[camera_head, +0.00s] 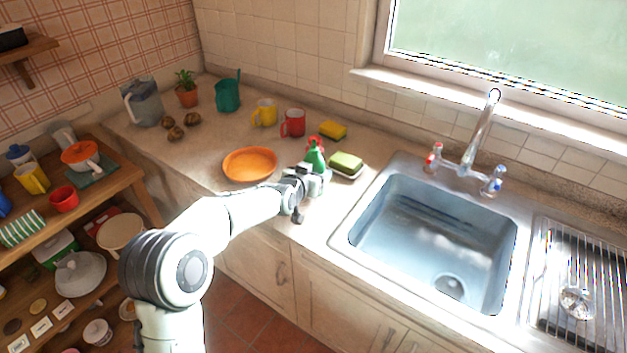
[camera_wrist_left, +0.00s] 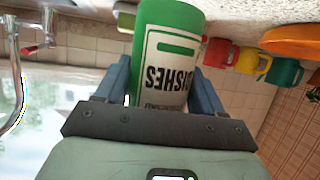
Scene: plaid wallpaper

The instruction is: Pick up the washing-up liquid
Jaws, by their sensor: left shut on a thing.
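The washing-up liquid (camera_head: 315,156) is a green bottle with a red top, on the counter left of the sink. In the left wrist view, the bottle (camera_wrist_left: 168,60) shows a white label reading "DISHES", upside down in the picture. My left gripper (camera_head: 314,180) is at the bottle, and in the left wrist view its two blue fingers (camera_wrist_left: 162,85) stand on either side of it, shut on it. My right gripper is not in view.
A green-topped sponge (camera_head: 346,163) lies close right of the bottle. An orange plate (camera_head: 249,164) is to the left. The sink (camera_head: 400,213) is to the right.

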